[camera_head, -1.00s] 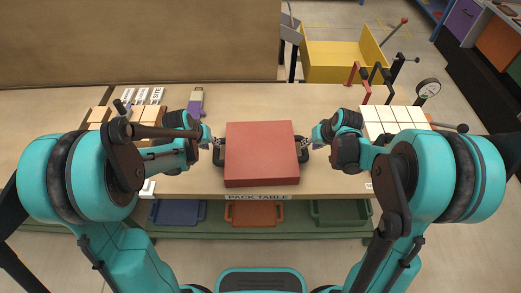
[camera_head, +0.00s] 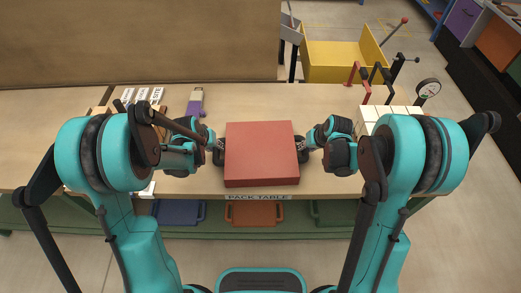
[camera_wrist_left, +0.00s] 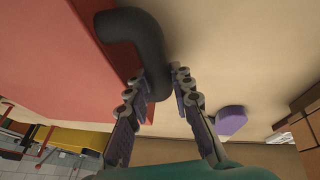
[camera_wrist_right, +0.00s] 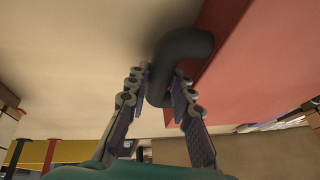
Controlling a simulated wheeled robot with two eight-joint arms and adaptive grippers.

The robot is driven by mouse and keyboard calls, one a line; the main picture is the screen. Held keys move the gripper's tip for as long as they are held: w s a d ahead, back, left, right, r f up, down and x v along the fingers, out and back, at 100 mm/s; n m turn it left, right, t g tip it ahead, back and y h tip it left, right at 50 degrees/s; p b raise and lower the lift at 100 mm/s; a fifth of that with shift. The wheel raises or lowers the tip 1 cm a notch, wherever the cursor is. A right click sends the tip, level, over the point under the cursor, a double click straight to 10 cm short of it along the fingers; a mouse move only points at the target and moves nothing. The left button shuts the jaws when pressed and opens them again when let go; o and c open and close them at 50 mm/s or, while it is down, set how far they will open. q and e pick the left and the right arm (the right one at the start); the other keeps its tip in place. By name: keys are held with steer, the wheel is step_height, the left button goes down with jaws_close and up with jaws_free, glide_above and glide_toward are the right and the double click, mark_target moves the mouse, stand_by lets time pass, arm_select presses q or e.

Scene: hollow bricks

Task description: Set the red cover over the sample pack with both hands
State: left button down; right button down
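The red cover (camera_head: 262,155), a flat box shape with a dark bent handle on each side, is at the front middle of the pack table (camera_head: 257,100). My left gripper (camera_head: 215,145) is at its left handle (camera_wrist_left: 152,60), with a finger close against each side. My right gripper (camera_head: 305,147) is at the right handle (camera_wrist_right: 172,62) in the same way. Both look shut on the handles. The cover seems level. I see no sample pack; anything under the cover is hidden. I cannot tell whether the cover touches the table.
A purple and grey item (camera_head: 195,102) stands behind the cover on the left. Pale blocks (camera_head: 366,121) are at the right, partly behind my arm. White labelled cards (camera_head: 142,95) lie at the back left. Blue (camera_head: 178,212) and orange (camera_head: 255,213) trays sit below. A yellow bin (camera_head: 345,60) is beyond the table.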

arm_select(q)
steer(key=shift+r, duration=0.1)
arm_select(e)
steer(key=shift+r, duration=0.1)
